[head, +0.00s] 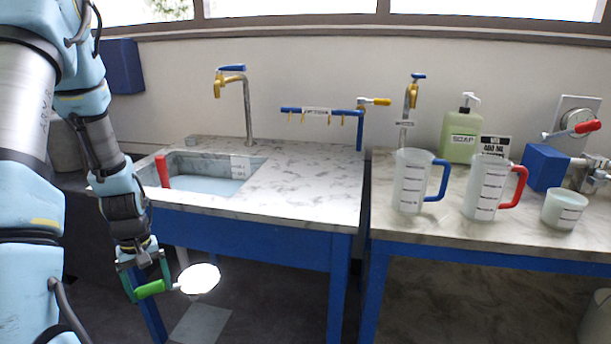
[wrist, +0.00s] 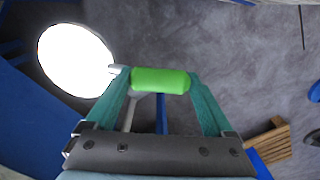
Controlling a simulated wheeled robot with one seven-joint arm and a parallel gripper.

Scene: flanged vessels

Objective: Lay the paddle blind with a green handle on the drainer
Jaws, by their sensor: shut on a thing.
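The paddle blind is a bright white round disc (head: 201,279) with a short stem and a green handle (head: 151,289). My gripper (head: 148,284) is shut on the green handle, in front of the sink unit and below its top. In the wrist view the handle (wrist: 160,80) lies crosswise between the fingertips, with the disc (wrist: 76,60) out to the left. I see no separate drainer rack; the bare marbled top (head: 290,185) right of the sink basin may be the drainer.
The sink basin (head: 205,185) holds a red-handled thing (head: 162,171). A tap (head: 246,105) and a blue hook rail (head: 318,111) stand behind. The right bench bears a blue-handled jug (head: 410,182), a red-handled jug (head: 487,188) and a cup (head: 563,209). A brown slatted thing (wrist: 270,143) shows in the wrist view.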

